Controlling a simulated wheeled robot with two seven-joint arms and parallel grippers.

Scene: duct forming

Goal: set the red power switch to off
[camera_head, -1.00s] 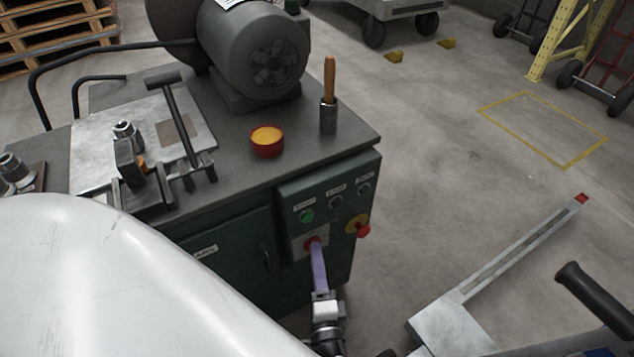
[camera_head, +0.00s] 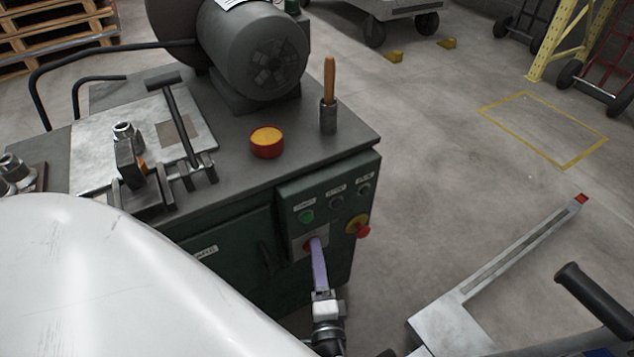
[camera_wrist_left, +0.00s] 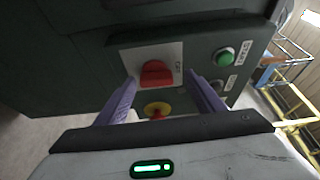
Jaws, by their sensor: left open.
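The red power switch (camera_wrist_left: 156,73) is a red knob on a white plate (camera_wrist_left: 124,59) on the green cabinet front. It also shows in the head view (camera_head: 308,245), partly hidden by my gripper. My left gripper (camera_wrist_left: 161,80) is open, with one purple finger on each side of the knob in the wrist view. Whether the fingers touch the knob cannot be told. In the head view the left gripper (camera_head: 318,264) reaches up to the switch from below. Text on the plate is too small to read surely. My right gripper is not in view.
A red emergency button on yellow (camera_head: 358,226) sits right of the switch. A green button (camera_head: 306,217) and dark buttons are above. The cabinet top holds a motor (camera_head: 255,55), an orange-filled round tin (camera_head: 267,142) and a wooden-handled tool (camera_head: 329,95). Floor to the right is partly clear.

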